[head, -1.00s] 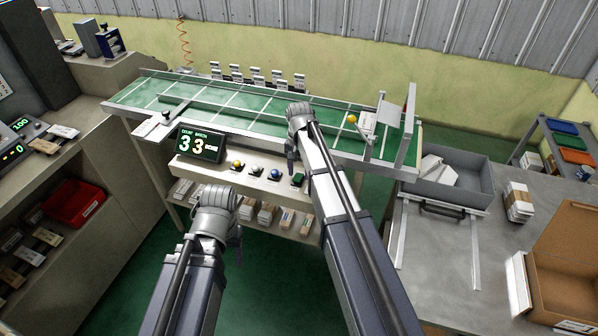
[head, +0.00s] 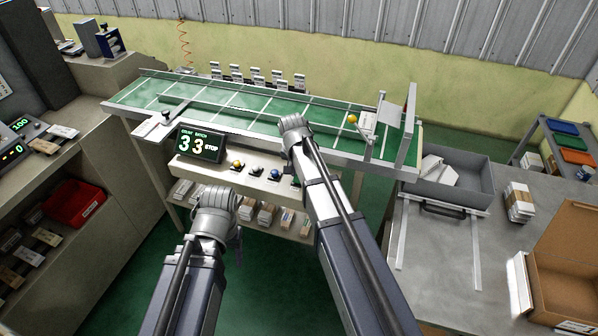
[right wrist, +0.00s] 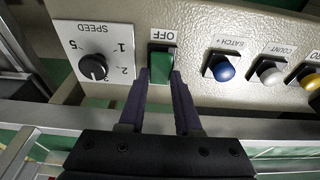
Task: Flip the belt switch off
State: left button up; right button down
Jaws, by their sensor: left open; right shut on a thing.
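The belt switch (right wrist: 161,61) is a green rocker in a dark frame on the beige control panel, with an OFF label beside it in the right wrist view. My right gripper (right wrist: 161,78) has its two dark fingers at either side of the rocker's near end, shut on it. In the head view my right arm covers most of the switch. The counter display (head: 200,145) reads 33 and STOP. My left gripper (head: 238,240) is open and empty, in front of the panel and apart from it.
A speed knob (right wrist: 93,67) is on one side of the switch, and blue (right wrist: 223,68), white and yellow buttons are on the other. The green conveyor (head: 235,100) runs behind the panel. A grey bin (head: 480,180) stands on the right table.

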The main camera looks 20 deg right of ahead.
jog(key=shift+s+a+f+t+h+b, duration=0.2)
jog(key=shift+s+t+h+b, duration=0.25)
jog(key=shift+t, duration=0.25)
jog(key=shift+w+r+t+h, duration=0.15)
jog(key=shift+t+h, duration=0.1)
jog(key=shift+t, duration=0.05)
jog(key=c, duration=0.6)
grip_release()
jog(key=shift+r, duration=0.15)
jog(key=p+v, duration=0.7)
jog(key=shift+r, duration=0.25)
